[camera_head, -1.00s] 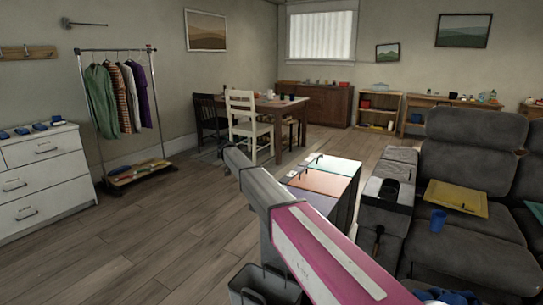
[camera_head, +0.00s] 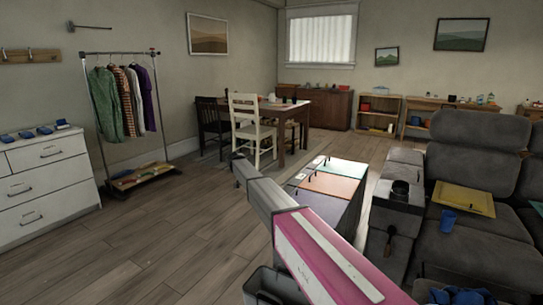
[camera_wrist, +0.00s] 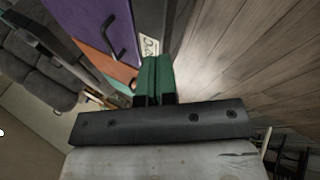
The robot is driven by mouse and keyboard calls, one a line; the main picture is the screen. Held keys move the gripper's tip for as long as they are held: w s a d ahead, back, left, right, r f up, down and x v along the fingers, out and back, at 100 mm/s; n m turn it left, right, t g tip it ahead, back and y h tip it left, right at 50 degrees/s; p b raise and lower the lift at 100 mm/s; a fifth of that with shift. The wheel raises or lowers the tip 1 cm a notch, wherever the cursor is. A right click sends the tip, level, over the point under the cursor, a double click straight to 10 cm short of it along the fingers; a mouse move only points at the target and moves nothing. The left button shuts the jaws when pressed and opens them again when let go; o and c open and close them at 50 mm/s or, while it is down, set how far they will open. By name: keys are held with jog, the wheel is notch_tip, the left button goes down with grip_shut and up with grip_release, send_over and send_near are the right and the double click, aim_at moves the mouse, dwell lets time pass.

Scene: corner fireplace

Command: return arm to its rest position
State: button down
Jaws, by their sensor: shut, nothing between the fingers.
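My arm runs from the lower right of the head view up toward the middle, with a pink and white link and a grey end part. I cannot make out the fingers in the head view.
A low cabinet with teal, orange and purple tops (camera_head: 325,184) stands close beside my arm; its purple part (camera_wrist: 92,20) shows in the wrist view. Wooden floor (camera_head: 165,235) at left is clear.

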jog(key=s+d+f+n+y, duration=0.1)
jog(key=s+d+f, duration=0.3)
jog(key=s+d, duration=0.45)
jog(key=s+d+f+n+y, duration=0.15)
jog(key=s+d+f, duration=0.25)
jog(key=s+d, duration=0.5)
jog(key=s+d+f+y, duration=0.1)
jog(key=s+d, duration=0.2)
jog(key=s, duration=0.6)
jog(key=s+d+f+y, duration=0.1)
jog(key=s+d, duration=0.3)
jog(key=s, duration=0.5)
jog(key=s+d+f+y, duration=0.1)
jog(key=s+d, duration=0.3)
jog(key=s, duration=0.5)
jog(key=shift+f+g+y, duration=0.2)
jog(key=shift+g+y, duration=0.1)
jog(key=shift+y, duration=0.15)
jog(key=shift+s+a, duration=0.1)
